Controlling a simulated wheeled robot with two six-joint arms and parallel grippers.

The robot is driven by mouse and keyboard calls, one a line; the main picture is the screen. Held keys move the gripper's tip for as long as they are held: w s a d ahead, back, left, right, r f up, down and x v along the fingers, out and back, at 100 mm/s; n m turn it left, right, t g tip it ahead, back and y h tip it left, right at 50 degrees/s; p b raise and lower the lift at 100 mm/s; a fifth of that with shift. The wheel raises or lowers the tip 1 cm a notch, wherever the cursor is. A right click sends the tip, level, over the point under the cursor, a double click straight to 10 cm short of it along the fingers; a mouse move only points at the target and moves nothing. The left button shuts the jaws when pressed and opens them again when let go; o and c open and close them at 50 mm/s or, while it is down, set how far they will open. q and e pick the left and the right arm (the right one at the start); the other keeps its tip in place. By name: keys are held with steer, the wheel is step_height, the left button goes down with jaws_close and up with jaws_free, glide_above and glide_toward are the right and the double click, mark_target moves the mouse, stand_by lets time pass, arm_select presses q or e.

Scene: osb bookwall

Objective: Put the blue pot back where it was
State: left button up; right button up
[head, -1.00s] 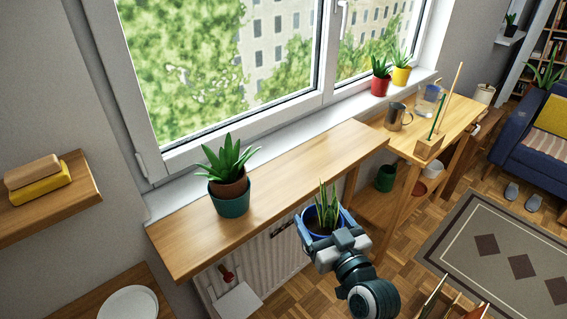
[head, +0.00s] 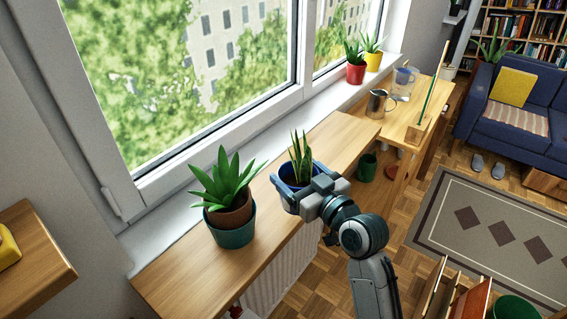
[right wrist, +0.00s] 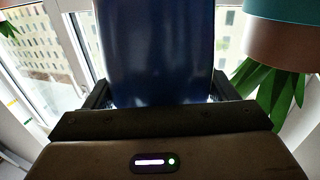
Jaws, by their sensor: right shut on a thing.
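The blue pot (head: 288,206) holds a spiky upright plant (head: 301,162). My right gripper (head: 300,187) is shut on the pot, coming from the right with a finger on either side of its rim. In the head view the pot overlaps the front part of the wooden shelf board (head: 335,140) below the window, to the right of the teal pot. I cannot tell whether it touches the board. In the right wrist view the blue pot (right wrist: 155,50) fills the space between the fingers and looks upright. My left gripper is not in view.
A teal pot (head: 232,238) with a brown inner pot and broad leaves stands close left on the board. The board is bare beyond the blue pot. A metal mug (head: 377,104) and a glass jug (head: 403,83) stand on the farther table. Red (head: 356,73) and yellow (head: 374,60) pots stand on the sill.

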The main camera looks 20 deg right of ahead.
steer(key=w+f, duration=0.1)
steer(key=w, duration=0.2)
steer(key=w+f+p, duration=0.1)
steer(key=w+f, duration=0.1)
steer(key=w, duration=0.1)
steer(key=w+f+p, duration=0.1)
steer(key=w, duration=0.2)
steer(key=shift+w+a+f, duration=0.15)
steer(key=shift+a+f, duration=0.05)
steer(key=shift+a, duration=0.15)
